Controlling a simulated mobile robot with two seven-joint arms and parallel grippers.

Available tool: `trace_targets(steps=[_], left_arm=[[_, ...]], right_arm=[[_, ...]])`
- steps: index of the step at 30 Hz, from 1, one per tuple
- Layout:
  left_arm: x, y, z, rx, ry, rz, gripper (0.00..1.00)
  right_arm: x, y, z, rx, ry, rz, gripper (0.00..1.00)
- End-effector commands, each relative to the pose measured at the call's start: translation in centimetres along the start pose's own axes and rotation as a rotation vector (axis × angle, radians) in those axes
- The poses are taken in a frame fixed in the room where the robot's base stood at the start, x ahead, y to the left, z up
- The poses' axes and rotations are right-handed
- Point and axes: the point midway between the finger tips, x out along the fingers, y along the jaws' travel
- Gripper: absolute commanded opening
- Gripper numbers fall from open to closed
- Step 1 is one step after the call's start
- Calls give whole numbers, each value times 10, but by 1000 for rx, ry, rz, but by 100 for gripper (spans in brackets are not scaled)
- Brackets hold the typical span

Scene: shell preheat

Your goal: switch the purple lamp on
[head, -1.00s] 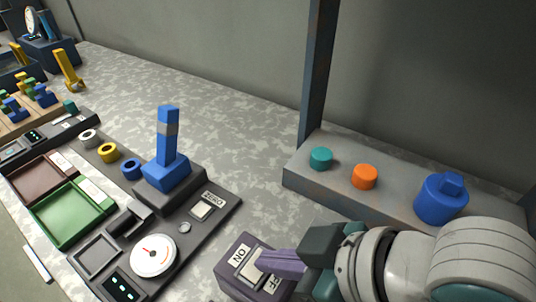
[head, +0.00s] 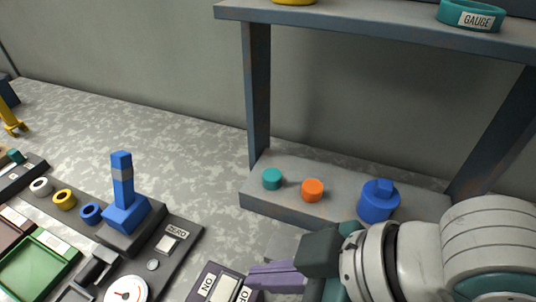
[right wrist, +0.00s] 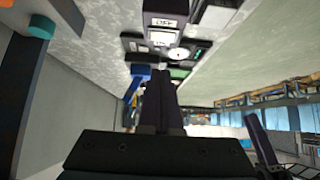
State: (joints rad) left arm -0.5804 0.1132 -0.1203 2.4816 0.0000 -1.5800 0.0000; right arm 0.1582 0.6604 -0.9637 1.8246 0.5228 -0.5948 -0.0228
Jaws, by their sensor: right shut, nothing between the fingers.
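A dark purple switch box (head: 208,272) with a pale rocker and an ON label sits at the bottom edge of the head view, partly cut off. In the right wrist view the box (right wrist: 151,20) shows at the top, with an OFF label beside the rocker. My right gripper (head: 251,275) has purple fingers, shut and empty, at the box's right side in the head view. Its fingertips (right wrist: 160,73) also show in the wrist view, pointing toward the box. I cannot tell contact or the rocker's tilt. No lamp is clearly visible. My left gripper is out of view.
A low grey shelf holds a teal cylinder (head: 272,179), an orange cylinder (head: 312,190) and a blue knobbed cylinder (head: 378,201). Shelf posts (head: 257,95) rise behind. A panel with a blue lever (head: 123,180) and a dial (head: 126,292) is at the left.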

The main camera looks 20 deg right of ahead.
Motion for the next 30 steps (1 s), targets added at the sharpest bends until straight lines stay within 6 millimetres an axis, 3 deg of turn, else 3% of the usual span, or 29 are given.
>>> trace_targets(steps=[3, 10, 26, 30], left_arm=[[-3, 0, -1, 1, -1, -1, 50], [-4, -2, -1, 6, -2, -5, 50], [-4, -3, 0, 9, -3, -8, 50], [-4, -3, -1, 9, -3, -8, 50]], right_arm=[[-25, 0, 4, -2, -2, 0, 0], [-49, 0, 7, -1, 0, 0, 0], [-52, 0, 7, 0, 1, 0, 0], [-51, -7, -1, 10, 5, 5, 0]])
